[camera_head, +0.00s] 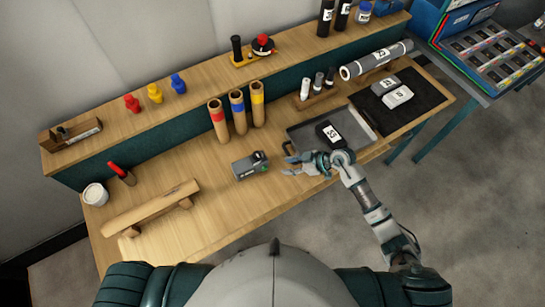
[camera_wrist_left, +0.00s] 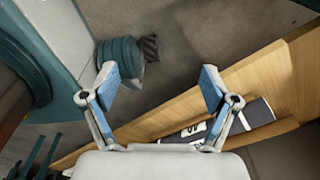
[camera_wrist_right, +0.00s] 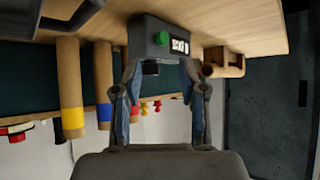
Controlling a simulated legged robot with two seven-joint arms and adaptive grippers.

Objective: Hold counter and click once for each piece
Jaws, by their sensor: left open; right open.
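The counter (camera_head: 250,166) is a small grey box with a display, lying on the table; the right wrist view shows its green button and lit digits (camera_wrist_right: 165,40). My right gripper (camera_head: 301,163) is open and empty, just right of the counter. In the right wrist view, its fingers (camera_wrist_right: 161,84) point at the counter, which stands just beyond their tips. My left gripper (camera_wrist_left: 158,84) is open and empty, seen only in its wrist view.
Three banded cardboard tubes (camera_head: 237,114) stand behind the counter. A wooden beam (camera_head: 150,209) lies at the left. A grey roll (camera_head: 377,59) lies at the back right. The left wrist view shows floor and a wooden edge (camera_wrist_left: 258,84). Bare table lies left of the counter.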

